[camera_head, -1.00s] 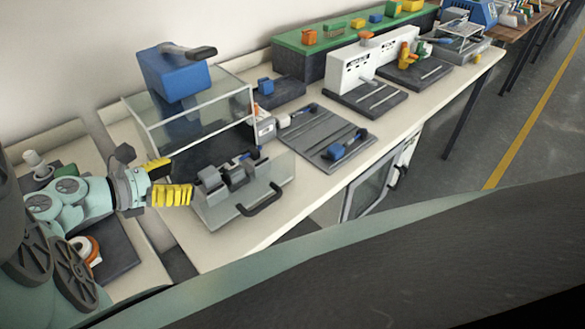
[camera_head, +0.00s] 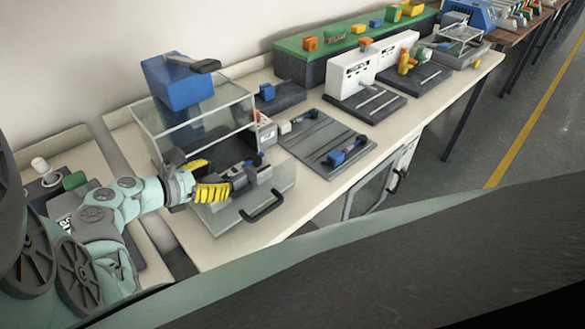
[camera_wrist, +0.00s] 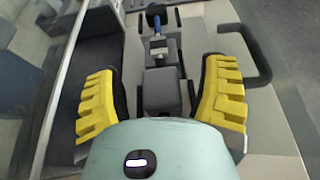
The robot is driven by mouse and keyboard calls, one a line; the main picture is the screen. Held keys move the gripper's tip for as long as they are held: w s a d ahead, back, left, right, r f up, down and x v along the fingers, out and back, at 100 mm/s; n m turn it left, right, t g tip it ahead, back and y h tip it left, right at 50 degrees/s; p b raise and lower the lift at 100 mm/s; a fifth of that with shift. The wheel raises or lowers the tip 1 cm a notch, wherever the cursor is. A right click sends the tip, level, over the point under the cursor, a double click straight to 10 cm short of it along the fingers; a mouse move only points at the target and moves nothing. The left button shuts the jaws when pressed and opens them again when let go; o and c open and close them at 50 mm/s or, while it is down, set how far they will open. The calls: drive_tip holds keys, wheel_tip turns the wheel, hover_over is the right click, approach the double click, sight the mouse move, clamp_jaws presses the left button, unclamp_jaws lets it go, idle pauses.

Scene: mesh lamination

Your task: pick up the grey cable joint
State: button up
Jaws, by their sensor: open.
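In the wrist view a dark grey block (camera_wrist: 162,90) lies between the two fingers, with a visible gap on each side. It looks like the grey cable joint, but I cannot be sure where the joint ends and its holder begins. A thin grey piece and a blue-and-black part (camera_wrist: 157,18) line up beyond it. My wrist housing hides the near end of the block. In the head view the fingers partly hide the block.
The black handle (camera_head: 263,207) sticks out at the front of the box. A glass-sided case (camera_head: 239,118) with a blue unit (camera_head: 178,80) on top stands close behind my gripper. A grey slotted plate (camera_head: 310,139) with blue clamps lies to the right.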

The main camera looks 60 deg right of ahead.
drive_tip(key=shift+c, duration=0.2)
clamp_jaws()
idle(0.3)
